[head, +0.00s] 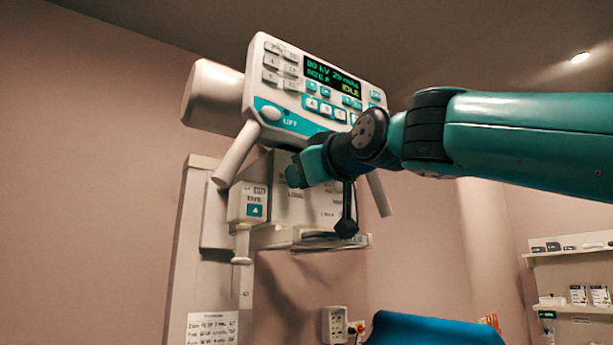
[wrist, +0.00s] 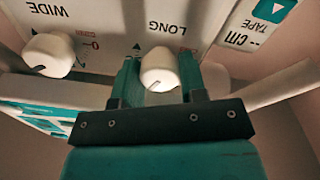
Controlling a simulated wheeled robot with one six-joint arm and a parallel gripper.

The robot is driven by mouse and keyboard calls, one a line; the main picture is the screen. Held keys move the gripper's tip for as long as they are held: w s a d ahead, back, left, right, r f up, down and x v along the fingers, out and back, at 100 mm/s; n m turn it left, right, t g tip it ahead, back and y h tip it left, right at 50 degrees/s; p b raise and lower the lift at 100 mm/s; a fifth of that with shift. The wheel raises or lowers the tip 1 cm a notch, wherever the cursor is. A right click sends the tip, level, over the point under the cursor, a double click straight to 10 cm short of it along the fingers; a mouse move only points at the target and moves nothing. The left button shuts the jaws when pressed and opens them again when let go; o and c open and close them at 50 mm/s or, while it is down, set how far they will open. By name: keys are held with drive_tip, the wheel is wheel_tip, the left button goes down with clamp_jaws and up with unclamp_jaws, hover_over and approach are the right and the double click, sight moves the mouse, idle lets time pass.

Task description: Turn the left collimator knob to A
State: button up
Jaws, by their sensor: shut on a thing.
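My gripper (wrist: 160,75) is at the front face of the collimator (head: 302,205), under the control panel. In the wrist view its two green fingers stand on either side of a white round knob (wrist: 160,68) by the LONG marking, shut on it. A short dark pointer line shows at the knob's lower edge in that view. A second white knob (wrist: 50,54) sits to the left by the WIDE marking, apart from the fingers. In the head view my gripper (head: 294,176) covers the held knob. The letters around the held knob are mostly hidden.
The control panel (head: 318,88) above shows 80 kV, what looks like SIZE A, and IDLE. Handle bars (head: 236,153) slope down beside the collimator. A small tape box (head: 248,202) hangs at its left. A blue padded surface (head: 435,330) lies below.

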drive_tip(key=shift+f+n, duration=0.1)
drive_tip(key=shift+n, duration=1.6)
drive_tip(key=o, duration=0.9)
drive_tip(key=b+v, duration=0.6)
drive_tip(key=v, duration=1.1)
drive_tip(key=shift+s+d+b, duration=0.15)
drive_tip(key=shift+d+b, duration=0.05)
drive_tip(key=shift+b, duration=0.2)
